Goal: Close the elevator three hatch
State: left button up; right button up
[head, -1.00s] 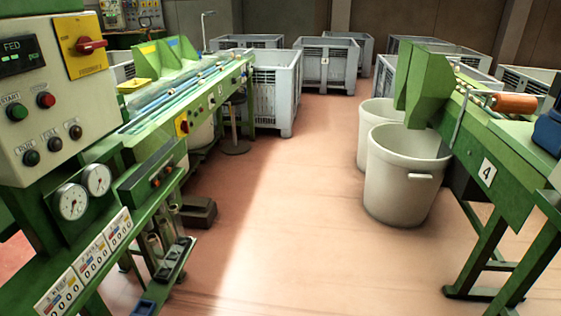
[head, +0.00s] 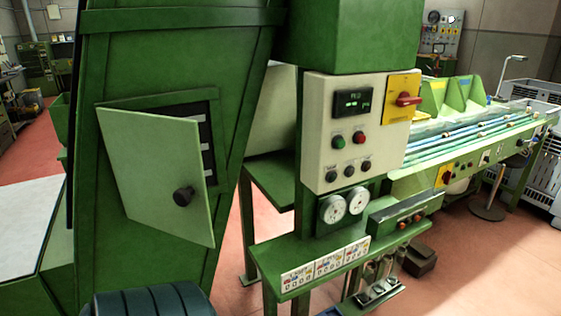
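A light green hatch door (head: 152,172) hangs ajar on the side of a tall dark green machine housing (head: 110,60) at the left in the head view. It carries a dark round knob (head: 183,196) near its right edge. Behind its right side, part of the dark opening (head: 206,140) shows with several pale strips inside. I see no number on this housing, so I cannot tell whether it is elevator three. Neither of my grippers is in view.
A control panel (head: 318,150) with buttons, gauges and a green shelf (head: 290,278) stands right of the housing. A dark ribbed rounded object (head: 150,300) is at the bottom edge. Red floor (head: 475,270) is clear at the lower right.

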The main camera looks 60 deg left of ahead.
aim_at(156, 160)
jog(key=u, duration=2.6)
